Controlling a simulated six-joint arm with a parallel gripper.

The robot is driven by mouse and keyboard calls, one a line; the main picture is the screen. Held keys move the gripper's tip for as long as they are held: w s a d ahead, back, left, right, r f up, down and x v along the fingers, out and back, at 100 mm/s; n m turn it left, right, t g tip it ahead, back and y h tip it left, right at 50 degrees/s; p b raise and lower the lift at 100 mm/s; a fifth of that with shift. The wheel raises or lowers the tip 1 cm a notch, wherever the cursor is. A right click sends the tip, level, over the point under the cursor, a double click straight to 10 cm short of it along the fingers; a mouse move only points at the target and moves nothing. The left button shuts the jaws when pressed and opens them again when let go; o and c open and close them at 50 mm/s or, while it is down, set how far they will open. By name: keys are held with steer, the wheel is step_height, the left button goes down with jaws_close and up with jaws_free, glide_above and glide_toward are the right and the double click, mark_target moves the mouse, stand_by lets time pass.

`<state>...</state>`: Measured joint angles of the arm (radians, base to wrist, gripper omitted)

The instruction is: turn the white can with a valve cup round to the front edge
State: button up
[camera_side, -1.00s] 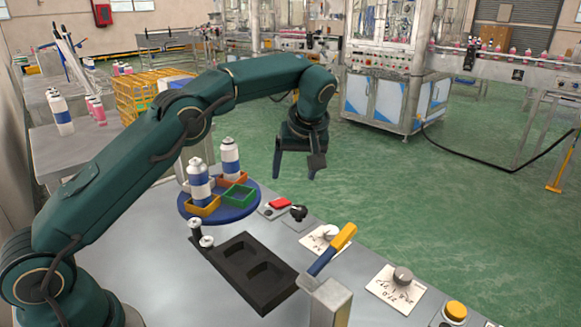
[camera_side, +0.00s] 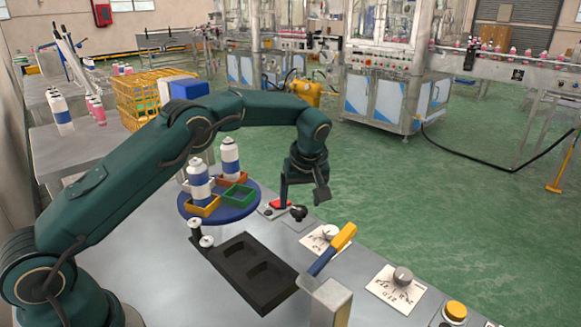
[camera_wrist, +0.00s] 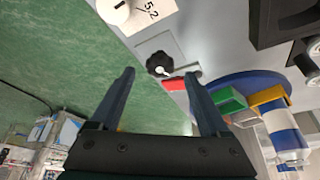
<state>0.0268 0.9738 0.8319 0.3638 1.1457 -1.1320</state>
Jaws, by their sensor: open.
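A round blue turntable (camera_side: 243,212) carries small coloured trays and two white cans with blue bands. The nearer can (camera_side: 198,182) stands upright in a yellow tray (camera_side: 206,208); the other can (camera_side: 230,158) stands behind it to the right. I cannot tell which has a valve cup. In the wrist view one can (camera_wrist: 285,138) shows at the right, by the turntable's edge (camera_wrist: 240,80). My gripper (camera_side: 303,190) is open and empty, above and right of the turntable, near a black knob (camera_side: 298,212). Its fingers (camera_wrist: 160,78) show apart in the wrist view.
A red switch (camera_side: 281,203) sits beside the knob. A green tray (camera_side: 240,195) is on the turntable. A black two-pocket fixture (camera_side: 240,272), two small white-topped parts (camera_side: 206,242) and a yellow-handled lever (camera_side: 338,242) stand nearer. Green floor lies beyond the table.

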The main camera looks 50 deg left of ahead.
steer(key=shift+x, duration=1.2)
jaws_close()
steer(key=shift+s+a+m+t+h, duration=0.1)
steer(key=shift+m+t+h, duration=0.2)
steer(key=shift+m, duration=0.8)
steer(key=shift+m+t+h, duration=0.2)
steer(key=shift+m+h, duration=0.2)
steer(key=shift+m, duration=0.7)
jaws_free()
